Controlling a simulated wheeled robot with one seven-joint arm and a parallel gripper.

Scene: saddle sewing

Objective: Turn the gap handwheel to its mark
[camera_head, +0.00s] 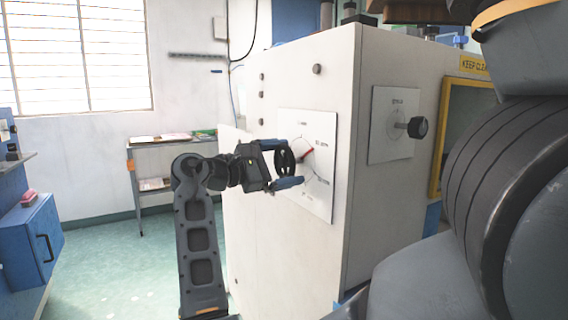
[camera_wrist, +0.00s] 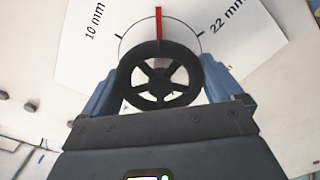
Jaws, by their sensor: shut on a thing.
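The gap handwheel is a black spoked wheel (camera_head: 285,160) in front of a white dial plate (camera_head: 322,196) on the machine's side. In the wrist view the handwheel (camera_wrist: 160,89) is face-on in the middle. My gripper (camera_head: 282,164) is shut on it, with one blue finger on each side of the rim; the gripper (camera_wrist: 161,88) also shows in the wrist view. A red line (camera_wrist: 158,24) on the plate points straight up above the wheel, between the "10 mm" and "22 mm" labels. The wheel hides the dial's centre.
A second white plate (camera_head: 380,148) with a black knob (camera_head: 417,127) is on the adjoining machine face, to the right. A yellow-framed opening (camera_head: 440,130) lies beyond it. A shelf rack (camera_head: 150,165) and a blue cabinet (camera_head: 35,235) stand left, with free floor between.

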